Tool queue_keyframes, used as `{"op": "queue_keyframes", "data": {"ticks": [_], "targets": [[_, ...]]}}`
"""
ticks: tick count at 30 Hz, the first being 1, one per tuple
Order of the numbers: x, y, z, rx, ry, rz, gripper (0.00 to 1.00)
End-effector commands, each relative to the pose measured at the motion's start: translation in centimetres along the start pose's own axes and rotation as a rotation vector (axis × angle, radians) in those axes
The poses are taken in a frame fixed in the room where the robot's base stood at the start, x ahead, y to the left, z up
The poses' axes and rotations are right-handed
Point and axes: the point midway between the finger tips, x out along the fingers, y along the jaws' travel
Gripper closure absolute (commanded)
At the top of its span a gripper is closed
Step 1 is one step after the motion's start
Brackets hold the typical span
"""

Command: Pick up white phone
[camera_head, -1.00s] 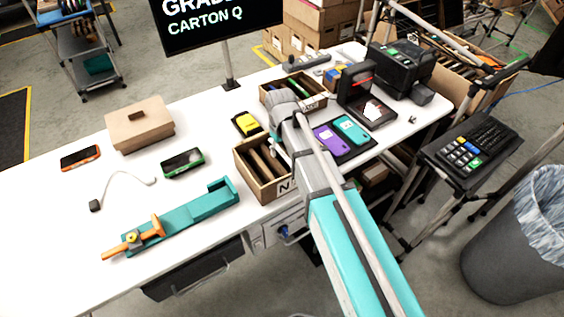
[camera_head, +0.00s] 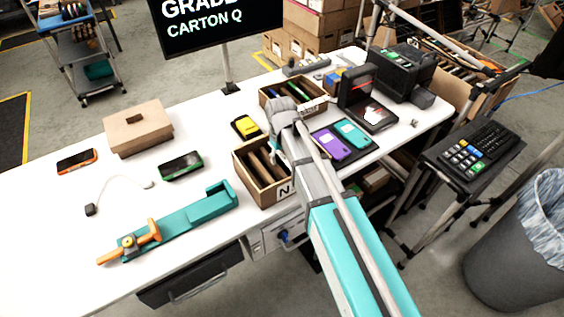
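I cannot make out a white phone for certain. A small pale shape (camera_head: 314,105) shows by the front of the rear carton, just right of my wrist; I cannot tell whether it is a phone or a label. My gripper (camera_head: 275,146) is at the end of my arm, over the right side of the front carton (camera_head: 262,187). My own wrist hides most of its fingers, and I cannot see whether they hold anything. The front carton holds brown dividers.
Purple (camera_head: 329,143) and teal (camera_head: 352,132) phones lie on a dark mat right of my arm.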

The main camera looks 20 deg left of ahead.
Motion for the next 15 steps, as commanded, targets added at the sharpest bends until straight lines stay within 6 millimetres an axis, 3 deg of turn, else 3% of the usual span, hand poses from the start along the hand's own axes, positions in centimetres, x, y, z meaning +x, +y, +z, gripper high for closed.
{"op": "queue_keyframes", "data": {"ticks": [1, 10, 15], "targets": [[0.00, -0.01, 0.00, 0.000, 0.000, 0.000, 0.46], [0.00, -0.02, -0.01, 0.000, 0.000, 0.000, 1.00], [0.00, -0.03, -0.01, 0.000, 0.000, 0.000, 1.00]]}}
